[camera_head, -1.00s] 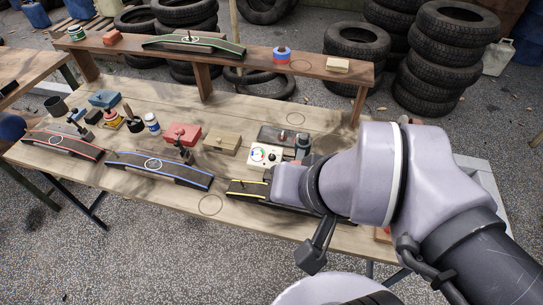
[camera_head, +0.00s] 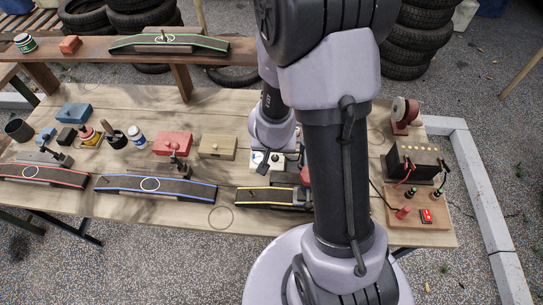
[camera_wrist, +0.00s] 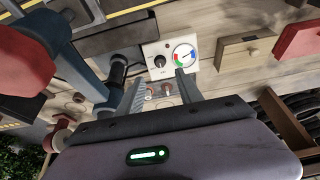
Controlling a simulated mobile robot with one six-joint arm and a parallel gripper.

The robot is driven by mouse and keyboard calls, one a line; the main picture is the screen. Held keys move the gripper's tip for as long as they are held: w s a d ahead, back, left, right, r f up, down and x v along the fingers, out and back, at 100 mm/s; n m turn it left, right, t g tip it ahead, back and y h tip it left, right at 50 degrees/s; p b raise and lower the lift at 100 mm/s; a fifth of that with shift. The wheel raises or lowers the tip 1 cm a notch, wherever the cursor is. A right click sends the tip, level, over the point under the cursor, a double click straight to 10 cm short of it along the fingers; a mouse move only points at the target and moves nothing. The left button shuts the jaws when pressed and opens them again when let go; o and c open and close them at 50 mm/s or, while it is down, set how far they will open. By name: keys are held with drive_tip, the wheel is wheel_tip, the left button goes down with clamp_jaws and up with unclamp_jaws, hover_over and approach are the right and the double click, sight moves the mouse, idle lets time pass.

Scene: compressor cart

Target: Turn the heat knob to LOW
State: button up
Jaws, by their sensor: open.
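The heat knob (camera_wrist: 159,61) is a small black knob with a pointer, on a white panel (camera_wrist: 152,48) in the wrist view. A round dial with red, green and blue marks (camera_wrist: 184,57) sits beside it on the panel. The lettering around the knob is too small to read. In the head view the white panel (camera_head: 255,156) is mostly hidden by my arm and gripper. My gripper (camera_wrist: 160,87) is open and empty, pointing at the panel. Its fingertips appear short of the knob, one to each side of it in the picture.
A black cylinder (camera_wrist: 118,70) stands close beside the panel. A tan box (camera_head: 217,147) and a red box (camera_head: 172,144) are left of it. A yellow-edged dark ramp (camera_head: 270,196) lies in front. A battery (camera_head: 412,160) stands at right.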

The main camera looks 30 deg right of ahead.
sight(275, 156)
drive_tip(key=b+x, duration=0.4)
drive_tip(key=x, duration=0.4)
drive_tip(key=shift+w, duration=0.1)
drive_tip(key=shift+c, duration=0.4)
clamp_jaws()
